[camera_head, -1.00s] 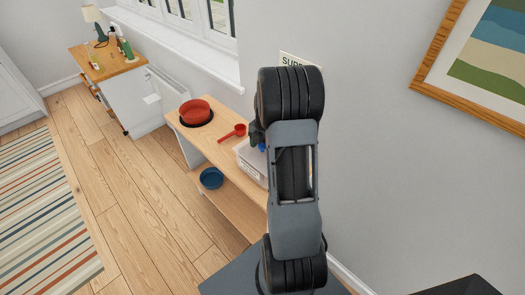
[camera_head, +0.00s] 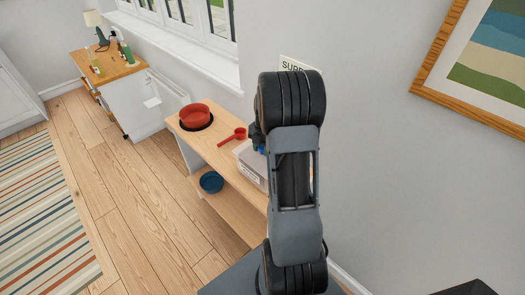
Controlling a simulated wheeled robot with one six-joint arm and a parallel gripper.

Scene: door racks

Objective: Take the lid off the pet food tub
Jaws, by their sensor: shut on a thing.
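The pet food tub (camera_head: 250,178) is a pale, see-through box on the wooden bench, largely hidden behind my arm. Its light lid (camera_head: 246,156) shows at the top left. A small blue part (camera_head: 261,150) shows above the lid, right under my gripper. My gripper (camera_head: 258,143) is a dark shape beside my arm's upper joint, with its fingertips mostly hidden. It is shut on the lid, seemingly at the blue part. I cannot tell whether the lid is still seated on the tub or slightly raised.
A red bowl (camera_head: 195,114) sits on a dark round mat, and a red scoop (camera_head: 232,136) lies between it and the tub. A blue bowl (camera_head: 211,182) is on the lower shelf. A wall sign (camera_head: 299,66) hangs behind.

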